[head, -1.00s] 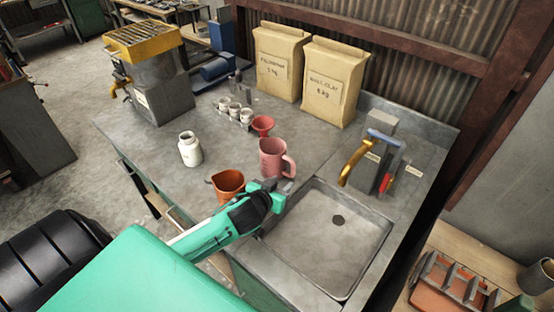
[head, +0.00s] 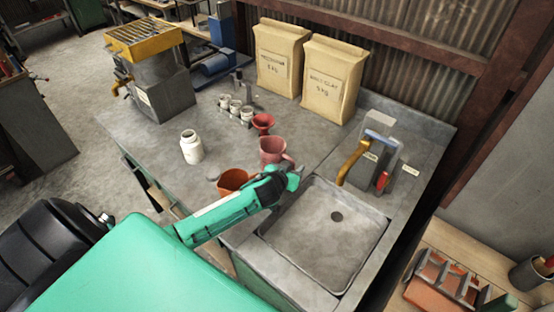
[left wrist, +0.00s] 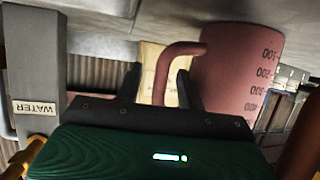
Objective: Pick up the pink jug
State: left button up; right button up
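The pink jug (head: 272,150) stands upright on the grey worktop, just left of the sink's back corner. In the left wrist view the jug (left wrist: 240,75) appears upside down, with its measuring marks and its handle (left wrist: 162,75) facing my gripper. My left gripper (head: 293,174) is at the jug's handle side in the head view. In the left wrist view its two dark fingers (left wrist: 157,84) are apart, and the handle's upright part shows between them. I cannot tell whether they touch it. My right gripper is not in view.
An orange jug (head: 232,181) stands close beside my left forearm. A white bottle (head: 191,147), a red funnel (head: 263,122) and small cups (head: 235,108) stand farther left and back. The sink (head: 325,235) and yellow tap (head: 352,160) lie to the right.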

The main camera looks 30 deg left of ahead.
pick_arm(q)
jog(key=shift+c, duration=0.2)
grip_shut()
